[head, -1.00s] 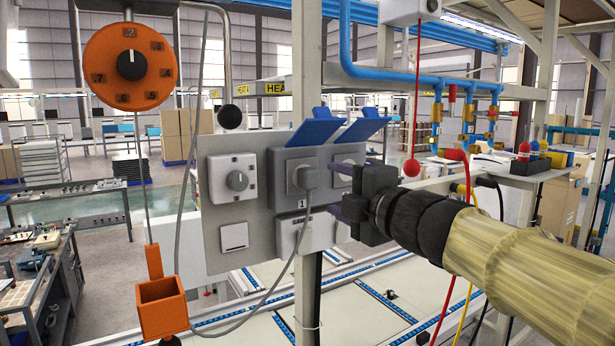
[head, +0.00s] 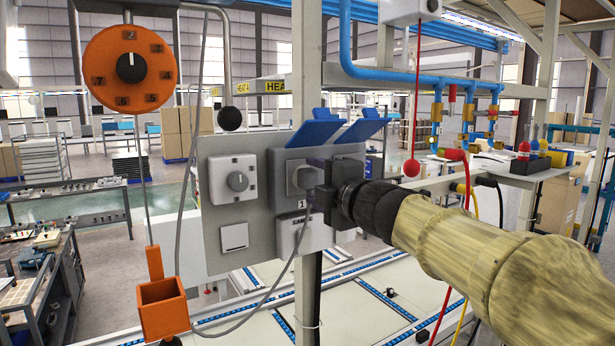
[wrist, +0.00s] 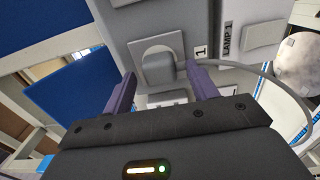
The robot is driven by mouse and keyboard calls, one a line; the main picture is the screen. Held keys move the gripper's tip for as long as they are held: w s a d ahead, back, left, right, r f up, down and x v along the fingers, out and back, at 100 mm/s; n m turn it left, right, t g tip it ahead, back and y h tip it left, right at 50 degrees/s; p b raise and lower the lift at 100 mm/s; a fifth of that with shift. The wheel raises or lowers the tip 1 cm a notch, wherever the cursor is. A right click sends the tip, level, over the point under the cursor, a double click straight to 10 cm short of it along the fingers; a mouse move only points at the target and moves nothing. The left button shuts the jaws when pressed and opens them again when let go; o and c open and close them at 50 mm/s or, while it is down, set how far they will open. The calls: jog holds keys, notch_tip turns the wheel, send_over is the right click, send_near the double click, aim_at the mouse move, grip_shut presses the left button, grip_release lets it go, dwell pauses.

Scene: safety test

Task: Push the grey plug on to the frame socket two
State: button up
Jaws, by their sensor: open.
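The grey plug (head: 301,179) sits at the socket marked 1 on the grey panel, under a raised blue lid (head: 316,133). Its cable hangs below it. In the wrist view the plug (wrist: 158,68) lies between and ahead of the two purple fingers, and its cable runs off to the right. My gripper (head: 313,182) is open, with its fingers at the plug from the right side; I cannot tell whether they touch it. The second socket, under the other raised blue lid (head: 361,130), is hidden behind my gripper in the head view.
A rotary switch (head: 237,181) and a white push switch (head: 234,236) are on the panel's left. An orange dial (head: 131,67) and an orange box (head: 162,307) hang farther left. A red ball (head: 411,168) hangs on a cord above my arm.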

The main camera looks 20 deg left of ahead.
aim_at(313, 181)
jog(key=shift+x, duration=0.95)
jog(key=shift+p, duration=0.3)
dwell(0.3)
grip_shut()
jog(key=shift+d, duration=0.1)
jog(key=shift+v, duration=1.5)
jog(key=shift+s+d, duration=0.1)
jog(key=shift+s, duration=0.05)
jog(key=shift+b+v, duration=0.35)
jog(key=shift+v, duration=0.95)
